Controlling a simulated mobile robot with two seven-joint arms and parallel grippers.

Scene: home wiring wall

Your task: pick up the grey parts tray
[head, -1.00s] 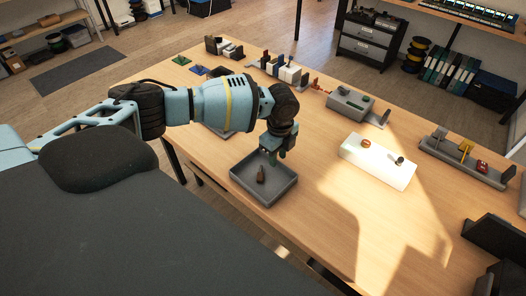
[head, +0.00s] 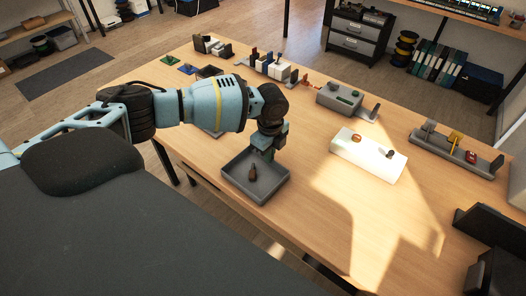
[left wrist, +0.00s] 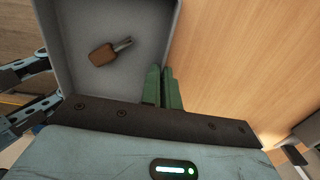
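The grey parts tray (head: 281,187) is a shallow square tray near the front edge of the wooden table. A small brown-handled item (head: 253,172) lies in it and also shows in the left wrist view (left wrist: 104,53). My left gripper (head: 266,157) is down at the tray's far rim. In the left wrist view its green fingers (left wrist: 162,88) are close together at the tray wall (left wrist: 172,40), one inside and one outside, and look closed on it. The tray appears to rest on the table. My right gripper is not in view.
A bright white block (head: 368,158) stands right of the tray, with a grey box (head: 340,98) behind it. A grey rack (head: 455,154) and dark stands (head: 495,235) are at the right. Small coloured parts line the far edge. Table between tray and white block is clear.

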